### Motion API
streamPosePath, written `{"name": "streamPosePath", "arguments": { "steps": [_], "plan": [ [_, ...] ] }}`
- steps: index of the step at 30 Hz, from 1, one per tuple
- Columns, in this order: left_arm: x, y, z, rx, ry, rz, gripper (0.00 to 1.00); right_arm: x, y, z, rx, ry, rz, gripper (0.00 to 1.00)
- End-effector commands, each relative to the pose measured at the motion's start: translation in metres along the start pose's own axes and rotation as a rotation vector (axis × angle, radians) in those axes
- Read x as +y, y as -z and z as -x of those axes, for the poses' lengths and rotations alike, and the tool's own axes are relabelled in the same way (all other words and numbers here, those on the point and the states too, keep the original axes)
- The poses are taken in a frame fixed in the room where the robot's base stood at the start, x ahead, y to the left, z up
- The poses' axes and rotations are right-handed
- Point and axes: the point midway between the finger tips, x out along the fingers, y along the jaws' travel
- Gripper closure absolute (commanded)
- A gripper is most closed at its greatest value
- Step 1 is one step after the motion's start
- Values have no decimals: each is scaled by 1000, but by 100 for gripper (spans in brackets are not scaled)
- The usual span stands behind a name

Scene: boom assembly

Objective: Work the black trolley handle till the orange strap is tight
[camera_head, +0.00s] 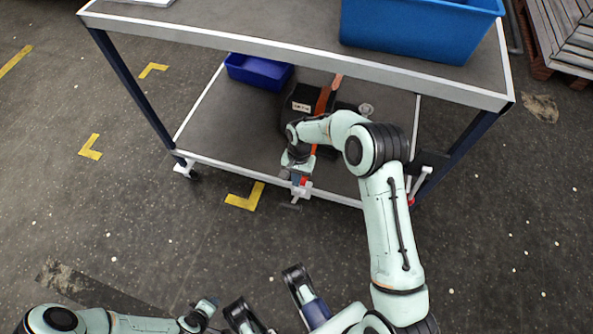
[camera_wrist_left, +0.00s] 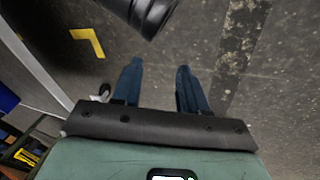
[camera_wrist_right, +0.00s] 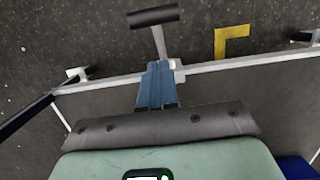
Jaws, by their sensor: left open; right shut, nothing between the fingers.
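The orange strap (camera_head: 324,100) runs over a black case (camera_head: 297,104) on the trolley's lower shelf. My right arm hides part of both, and I cannot tell how tight the strap is. The black trolley handle (camera_wrist_right: 153,17) is a dark grip on a grey lever, sticking out past the lower shelf's front edge. In the head view the handle (camera_head: 290,206) is small and dark. My right gripper (camera_wrist_right: 158,66) is shut and empty, its tips by the lever's base; I cannot tell whether they touch. My left gripper (camera_wrist_left: 157,70) is open and empty, away from the handle.
The trolley's upper shelf (camera_head: 230,25) overhangs the lower shelf (camera_head: 215,120). A blue crate (camera_head: 420,30) stands on top, and a small blue bin (camera_head: 258,72) is below. A pallet (camera_head: 565,35) is at the far right. The floor in front is largely clear.

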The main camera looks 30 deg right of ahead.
Motion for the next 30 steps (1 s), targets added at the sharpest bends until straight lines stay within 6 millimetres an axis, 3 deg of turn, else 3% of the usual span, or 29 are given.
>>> {"name": "streamPosePath", "arguments": {
  "steps": [3,9,15,30],
  "plan": [
    [-6,1,-9,2,8,5,57,0,0,-28,-4,-2,-2,100],
    [-12,-8,-13,-24,19,11,57,0,-20,-47,-1,-1,1,100],
    [-15,-11,-15,-35,25,14,57,0,-28,-55,0,1,0,100],
    [-14,-11,-15,-36,24,14,57,1,-27,-55,8,1,0,100]
  ]
}}
